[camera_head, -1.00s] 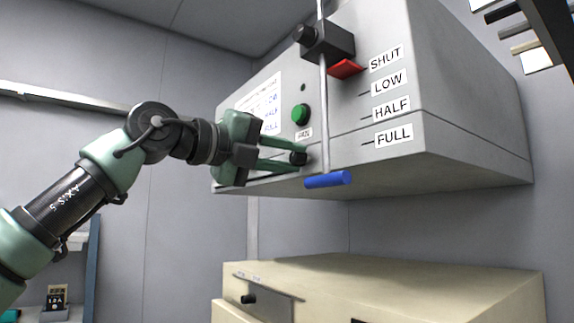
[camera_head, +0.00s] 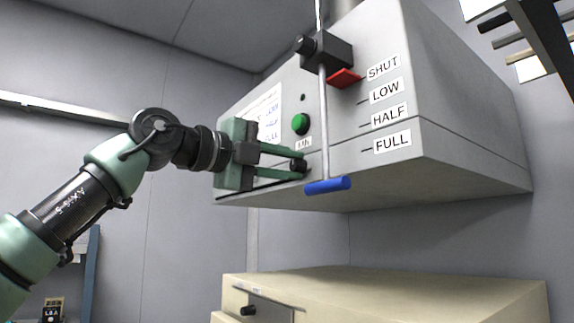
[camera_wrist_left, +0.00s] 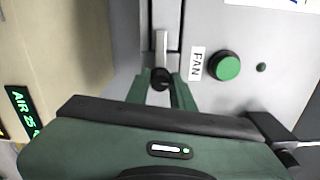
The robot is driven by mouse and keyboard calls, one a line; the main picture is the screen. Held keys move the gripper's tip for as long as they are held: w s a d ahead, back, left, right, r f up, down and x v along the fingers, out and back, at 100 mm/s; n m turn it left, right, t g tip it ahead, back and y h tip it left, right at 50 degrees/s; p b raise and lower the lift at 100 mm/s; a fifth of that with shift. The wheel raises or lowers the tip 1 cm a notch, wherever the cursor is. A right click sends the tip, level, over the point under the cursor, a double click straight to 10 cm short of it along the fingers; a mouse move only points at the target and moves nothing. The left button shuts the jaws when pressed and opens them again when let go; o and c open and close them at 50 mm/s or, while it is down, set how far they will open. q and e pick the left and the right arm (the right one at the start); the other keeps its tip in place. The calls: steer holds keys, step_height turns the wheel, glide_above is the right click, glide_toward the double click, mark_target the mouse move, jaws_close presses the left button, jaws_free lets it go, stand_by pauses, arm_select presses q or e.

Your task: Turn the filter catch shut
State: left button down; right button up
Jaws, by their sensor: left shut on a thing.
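The filter catch shows as a small black knob (camera_head: 298,165) low on the front of the grey hood, left of the hanging rod. My left gripper (camera_head: 301,164) reaches it from the left, and its two green fingers are shut on the knob. In the left wrist view the knob (camera_wrist_left: 160,79) sits between the fingertips (camera_wrist_left: 161,87), at the end of a short metal bar lying along a dark slot. The fingers hide part of the knob. My right gripper is not in view.
A green FAN button (camera_head: 300,124) is just above the fingers. A rod with a blue handle (camera_head: 328,186) hangs close to their right, beside the SHUT, LOW, HALF and FULL labels. A cream cabinet (camera_head: 400,289) stands below, with free space between.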

arm_select(q)
steer(key=shift+r, duration=0.15)
steer(key=c, duration=1.3)
jaws_free()
steer(key=shift+o, duration=0.5)
steer(key=shift+w+d, duration=0.1)
steer(key=shift+w, duration=0.05)
steer(key=b+v, duration=0.3)
steer(key=v, duration=0.5)
steer(key=shift+d, duration=0.1)
